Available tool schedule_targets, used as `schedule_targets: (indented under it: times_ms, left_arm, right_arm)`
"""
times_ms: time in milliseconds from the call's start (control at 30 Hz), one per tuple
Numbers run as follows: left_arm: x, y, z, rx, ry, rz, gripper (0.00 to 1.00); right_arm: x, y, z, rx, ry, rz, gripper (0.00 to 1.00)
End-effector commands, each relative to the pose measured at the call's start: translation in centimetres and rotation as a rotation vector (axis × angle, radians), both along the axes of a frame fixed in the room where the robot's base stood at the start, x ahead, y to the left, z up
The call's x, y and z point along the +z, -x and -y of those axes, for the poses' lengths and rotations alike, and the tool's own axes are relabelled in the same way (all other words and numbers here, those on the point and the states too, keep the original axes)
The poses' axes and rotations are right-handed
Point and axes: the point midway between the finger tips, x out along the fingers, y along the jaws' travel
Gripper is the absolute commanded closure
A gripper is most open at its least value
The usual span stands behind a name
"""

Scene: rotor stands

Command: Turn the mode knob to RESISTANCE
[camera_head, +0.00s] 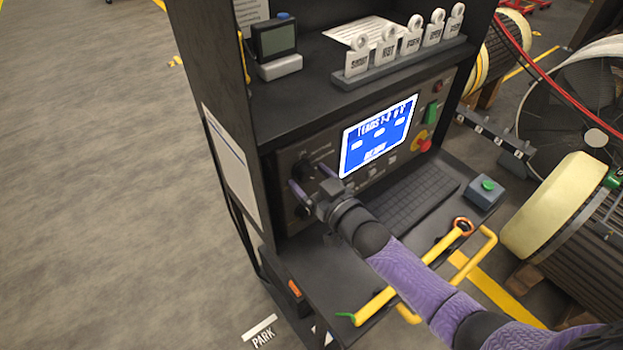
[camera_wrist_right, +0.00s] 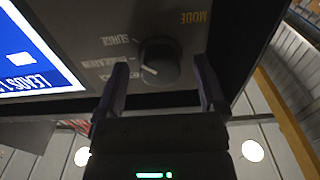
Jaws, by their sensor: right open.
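The mode knob is a dark round knob (camera_wrist_right: 160,62) on the grey panel in the right wrist view, beside an upside-down MODE label (camera_wrist_right: 193,17). Its short white pointer mark sits at its left-lower side. Several small labels lie to its left, too unclear to read surely. My right gripper (camera_wrist_right: 160,64) is open, one finger on each side of the knob; I cannot tell whether either touches it. In the head view my right gripper (camera_head: 309,178) reaches the left part of the console panel, with a dark knob (camera_head: 302,168) near its fingertips. My left gripper is out of view.
A lit blue screen (camera_head: 378,135) is right of the gripper. A keyboard (camera_head: 410,205) and a yellow bar tool (camera_head: 405,285) lie on the shelf below. A red emergency button (camera_head: 425,145) is at right. Tagged padlock-like pieces (camera_head: 412,40) stand above.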

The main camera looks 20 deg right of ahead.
Motion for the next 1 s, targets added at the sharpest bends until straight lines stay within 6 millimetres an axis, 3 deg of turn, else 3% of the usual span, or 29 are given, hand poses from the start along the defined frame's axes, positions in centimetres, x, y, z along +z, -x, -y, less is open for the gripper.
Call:
schedule_targets:
  times_ms: [33,400,467,767,1000]
  left_arm:
    - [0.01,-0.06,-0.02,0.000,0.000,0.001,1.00]
    - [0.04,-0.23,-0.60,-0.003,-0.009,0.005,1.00]
    - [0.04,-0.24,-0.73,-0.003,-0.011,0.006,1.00]
    - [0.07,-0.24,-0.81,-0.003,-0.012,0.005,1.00]
    - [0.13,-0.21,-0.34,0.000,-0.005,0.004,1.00]
  right_arm:
    - [0.01,0.01,0.00,0.000,0.000,0.000,0.12]
    - [0.00,0.03,0.02,0.000,0.000,0.000,0.91]
    - [0.00,0.03,0.02,0.000,0.000,0.000,1.00]
    - [0.00,0.03,0.04,-0.001,0.039,0.014,1.00]
    - [0.01,0.01,0.08,-0.002,0.182,0.066,1.00]
